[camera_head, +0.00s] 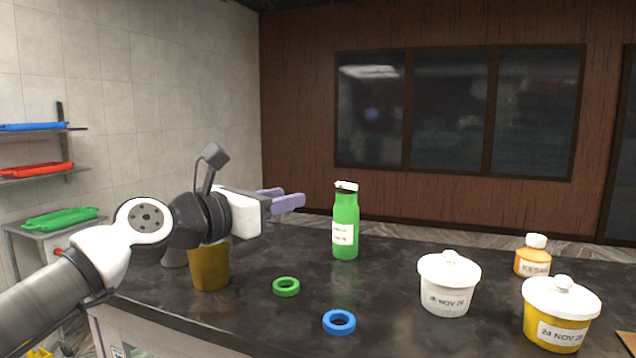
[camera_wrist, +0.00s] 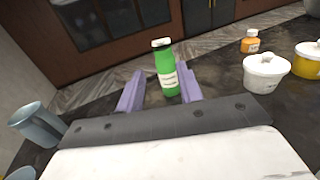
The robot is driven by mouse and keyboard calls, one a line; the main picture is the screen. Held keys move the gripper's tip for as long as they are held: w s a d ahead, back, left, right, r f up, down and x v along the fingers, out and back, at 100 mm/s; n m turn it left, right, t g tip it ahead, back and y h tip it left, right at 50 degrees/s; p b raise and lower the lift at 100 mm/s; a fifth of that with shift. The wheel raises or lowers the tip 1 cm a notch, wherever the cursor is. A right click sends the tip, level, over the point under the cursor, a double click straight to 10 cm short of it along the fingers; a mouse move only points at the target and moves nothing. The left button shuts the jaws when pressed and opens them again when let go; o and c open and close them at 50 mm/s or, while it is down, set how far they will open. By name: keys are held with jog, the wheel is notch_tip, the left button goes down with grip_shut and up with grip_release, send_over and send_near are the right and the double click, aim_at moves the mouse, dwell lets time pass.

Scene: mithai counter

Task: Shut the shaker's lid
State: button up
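The shaker is a green bottle (camera_head: 345,225) with a white label, standing upright on the dark counter. Its white lid (camera_head: 346,186) is on top and looks slightly tilted; I cannot tell clearly how far it stands open. My gripper (camera_head: 288,198) has purple fingers and is in the air left of the shaker, pointing toward it, with a gap between. In the wrist view the shaker (camera_wrist: 167,76) shows beyond my open, empty fingers (camera_wrist: 162,80), nearer the right one. Its white lid (camera_wrist: 161,43) shows above fingertip level there.
A green ring (camera_head: 286,287) and a blue ring (camera_head: 339,322) lie in front. A white lidded tub (camera_head: 447,299), a yellow lidded tub (camera_head: 558,328) and an orange bottle (camera_head: 532,263) stand right. A mustard cup (camera_head: 210,270) is below my arm. A blue-grey cup (camera_wrist: 38,124) shows left in the wrist view.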

jog(key=p, duration=0.4)
send_near(346, 185)
jog(key=w+a+x, duration=0.1)
jog(key=x, duration=0.4)
jog(key=shift+w+d+r, duration=0.1)
jog(key=shift+w+d, duration=0.25)
jog(key=shift+d, duration=0.2)
grip_shut()
